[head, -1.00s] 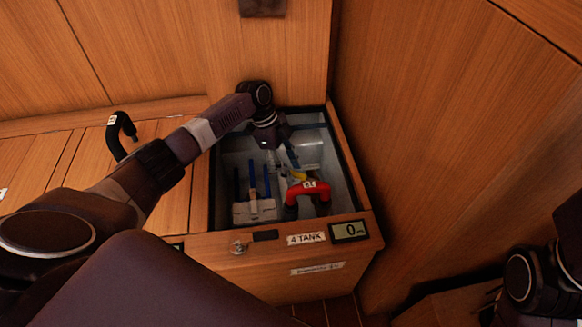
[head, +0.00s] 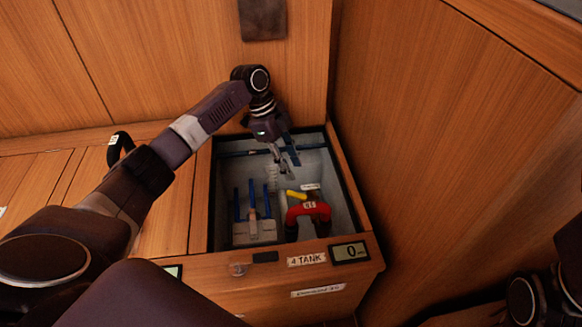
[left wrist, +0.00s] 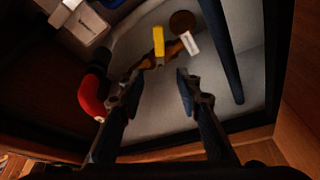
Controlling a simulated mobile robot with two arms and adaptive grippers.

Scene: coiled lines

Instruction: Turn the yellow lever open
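The yellow lever (head: 296,194) is in the open tank compartment, just behind the curved red pipe (head: 308,209). In the left wrist view the lever (left wrist: 158,41) is a short yellow bar on a brass-coloured fitting (left wrist: 175,50), beyond my fingertips. My left gripper (head: 287,168) hangs over the back of the compartment, behind and above the lever. In the left wrist view its two fingers (left wrist: 159,77) are apart with nothing between them. The lever looks clear of both fingers. My right arm shows at the lower right, but its gripper is out of view.
The compartment has a dark rim (head: 350,215). A white block with blue upright handles (head: 253,229) stands to the left of the red pipe. A "4 TANK" label (head: 306,259) and a display reading 0 (head: 349,252) are on the front. A wooden wall (head: 440,150) rises close on the right.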

